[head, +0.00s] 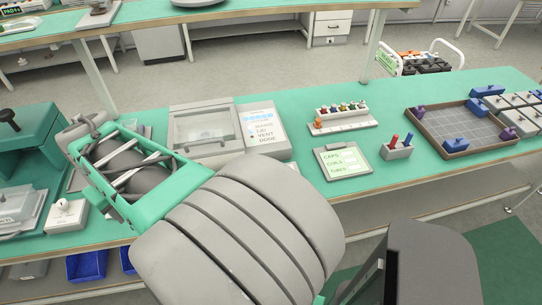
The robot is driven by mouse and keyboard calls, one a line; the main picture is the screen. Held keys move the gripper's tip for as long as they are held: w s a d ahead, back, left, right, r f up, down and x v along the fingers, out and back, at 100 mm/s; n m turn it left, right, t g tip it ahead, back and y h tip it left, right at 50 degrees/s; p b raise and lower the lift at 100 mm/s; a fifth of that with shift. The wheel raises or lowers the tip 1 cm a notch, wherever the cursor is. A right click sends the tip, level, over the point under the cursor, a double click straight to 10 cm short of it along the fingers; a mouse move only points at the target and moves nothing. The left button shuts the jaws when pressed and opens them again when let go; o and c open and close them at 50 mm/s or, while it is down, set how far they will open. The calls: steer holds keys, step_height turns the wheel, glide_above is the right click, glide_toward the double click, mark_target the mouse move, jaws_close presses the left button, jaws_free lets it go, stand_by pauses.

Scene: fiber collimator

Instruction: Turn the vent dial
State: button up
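A grey lidded box (204,128) with a clear window stands at the middle of the green bench. The white panel (264,130) at its right carries lines of print that seem to read "LID", "VENT" and "DONE". I cannot make out a dial on the box or panel. A small white block with a round knob (65,210) sits at the bench's front left; I cannot tell if this is the vent dial. My arm reaches from the bottom middle to the upper left. My gripper (84,128) is at its far end, above the bench, left of the lidded box; its fingers are unclear.
A green machine (25,135) stands at the left. Right of the panel are a rack of small capped pieces (342,116), a labelled clipboard (342,161), a grey holder (397,151) with red and blue pieces, and a brown tray (475,128) with blue and purple blocks.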

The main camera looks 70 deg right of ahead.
steer(key=s+d+m+g+p, duration=0.1)
steer(key=s+d+m, duration=0.1)
steer(key=d, duration=0.7)
steer(key=s+d+m+p, duration=0.1)
steer(key=s+d+m, duration=0.15)
steer(key=d, duration=0.65)
steer(key=s+d+f+m, duration=0.1)
steer(key=s+d+f, duration=0.1)
steer(key=s+d, duration=0.3)
steer(key=s+d+f+m+p, duration=0.1)
steer(key=s+d+f+m, duration=0.1)
steer(key=s+d, duration=0.4)
steer(key=s+d+f+m+g+p, duration=0.1)
steer(key=s+d+f+m, duration=0.1)
steer(key=s+d, duration=0.4)
steer(key=shift+s+y, duration=0.4)
steer(key=shift+s, duration=2.1)
step_height(320, 180, down, 7)
steer(key=shift+r+p, duration=0.15)
steer(key=shift+p, duration=0.75)
steer(key=shift+f, duration=0.45)
jaws_close()
